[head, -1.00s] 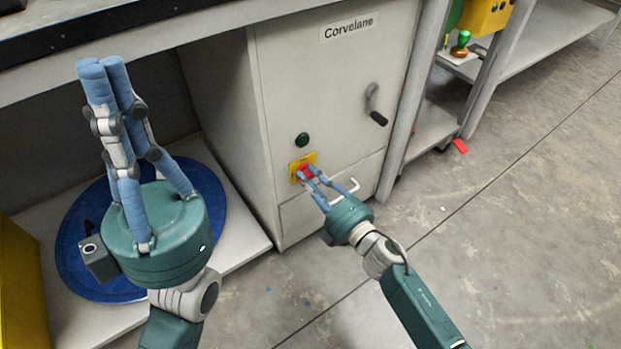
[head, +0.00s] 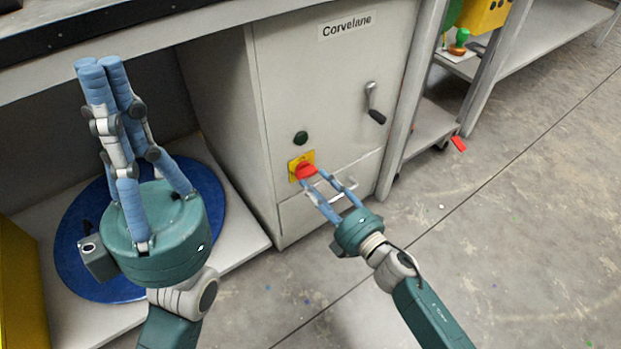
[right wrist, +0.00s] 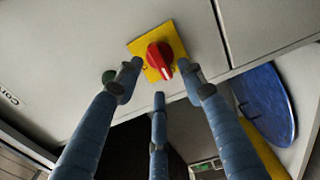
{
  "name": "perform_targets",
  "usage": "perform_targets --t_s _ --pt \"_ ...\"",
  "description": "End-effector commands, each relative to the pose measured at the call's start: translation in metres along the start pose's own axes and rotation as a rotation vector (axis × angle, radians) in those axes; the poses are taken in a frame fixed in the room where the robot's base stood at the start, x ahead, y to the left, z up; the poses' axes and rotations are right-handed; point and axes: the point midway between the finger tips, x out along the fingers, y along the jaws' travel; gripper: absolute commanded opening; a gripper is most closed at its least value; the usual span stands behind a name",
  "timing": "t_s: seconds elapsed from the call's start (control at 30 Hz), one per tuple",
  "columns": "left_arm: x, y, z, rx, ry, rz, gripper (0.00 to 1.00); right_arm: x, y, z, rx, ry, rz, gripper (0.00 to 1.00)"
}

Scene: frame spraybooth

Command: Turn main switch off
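The main switch is a red rotary knob (head: 306,171) on a yellow plate (head: 294,164) on the front of the light grey cabinet (head: 290,90). In the right wrist view the red knob (right wrist: 160,58) carries a white mark at its lower end. My right gripper (head: 313,179) is in front of the knob, its fingers spread and nothing between them. The fingertips look just short of the knob; contact cannot be made out. My left gripper (head: 98,64) is held up at the left, its fingers together and empty.
A dark green round button (head: 300,138) is above the switch. A crank handle (head: 373,103) and a white drawer pull (head: 346,190) are on the cabinet. A blue disc (head: 80,245) lies on the low shelf at left. The floor at right is mostly clear.

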Motion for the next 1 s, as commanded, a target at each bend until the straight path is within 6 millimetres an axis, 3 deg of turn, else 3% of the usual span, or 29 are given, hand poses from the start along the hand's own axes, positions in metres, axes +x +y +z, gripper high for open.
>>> perform_targets --t_s 0.2,0.4,1.0 --pt "0.0 0.0 0.0 0.0 0.0 -0.001 0.0 -0.049 -0.002 0.0 -0.001 0.001 -0.004 0.4" --pt "0.0 0.0 0.0 0.0 0.0 -0.002 0.0 -0.075 -0.001 0.0 -0.001 0.001 -0.002 0.4" --pt "0.0 0.0 0.0 -0.001 -0.001 -0.002 0.0 -0.082 -0.001 0.0 -0.001 0.0 -0.001 0.4"
